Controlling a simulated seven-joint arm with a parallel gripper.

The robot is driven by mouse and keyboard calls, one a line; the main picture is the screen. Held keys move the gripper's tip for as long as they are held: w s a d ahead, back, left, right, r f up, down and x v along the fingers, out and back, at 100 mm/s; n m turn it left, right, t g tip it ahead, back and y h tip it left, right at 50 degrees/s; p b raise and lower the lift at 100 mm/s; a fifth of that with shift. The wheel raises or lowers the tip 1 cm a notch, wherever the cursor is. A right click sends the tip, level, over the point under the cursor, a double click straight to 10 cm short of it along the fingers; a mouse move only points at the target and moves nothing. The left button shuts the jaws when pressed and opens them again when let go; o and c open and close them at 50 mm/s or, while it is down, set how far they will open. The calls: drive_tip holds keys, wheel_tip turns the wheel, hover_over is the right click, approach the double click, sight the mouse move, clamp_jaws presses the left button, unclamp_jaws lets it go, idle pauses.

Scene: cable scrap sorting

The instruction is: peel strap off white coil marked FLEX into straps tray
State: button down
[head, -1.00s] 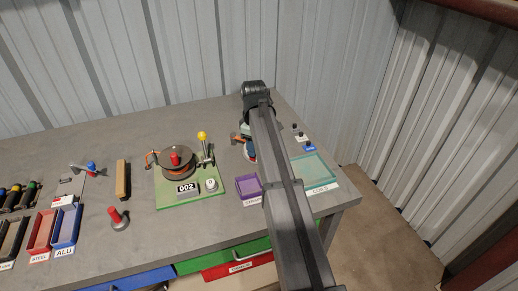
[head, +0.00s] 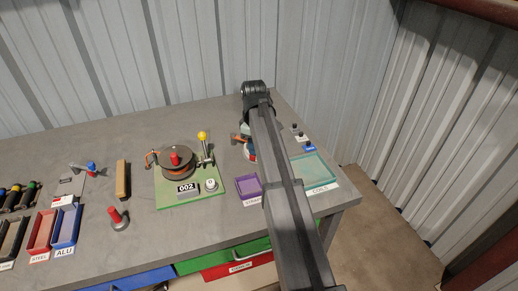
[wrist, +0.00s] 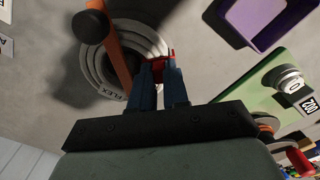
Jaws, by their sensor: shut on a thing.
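The white coil marked FLEX (wrist: 97,72) lies on the bench in the wrist view, its rings partly covered by an orange bar with a black knob. My gripper (wrist: 160,66) points at the coil's edge, and its blue fingers are shut on a red strap (wrist: 170,55) at the rim. The fingers hide part of the strap, so I cannot tell how far it is off the coil. In the head view my arm covers most of the coil. The purple straps tray (head: 248,196) stands empty at the bench front and also shows in the wrist view (wrist: 231,30).
The orange bar (wrist: 115,55) is close beside my fingers. The green board (head: 190,202) with a round turntable and yellow-knobbed lever stands left of the straps tray. The teal coils tray (head: 316,183) is right of my arm. Bare bench lies between coil and straps tray.

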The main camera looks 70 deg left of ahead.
drive_tip(key=shift+r, duration=0.35)
drive_tip(key=shift+r, duration=2.3)
drive_tip(key=s+d, duration=0.2)
drive_tip(key=d, duration=0.2)
drive_tip(key=s+d+f, duration=0.1)
drive_tip(key=s+d, duration=0.1)
drive_tip(key=d, duration=0.2)
drive_tip(key=s+d+f, duration=0.1)
drive_tip(key=s+d, duration=0.1)
drive_tip(key=d, duration=0.2)
drive_tip(key=shift+w+a+f, duration=0.1)
drive_tip(key=shift+f, duration=1.4)
drive_tip(key=shift+f, duration=0.55)
drive_tip(key=c, duration=1.1)
unclamp_jaws()
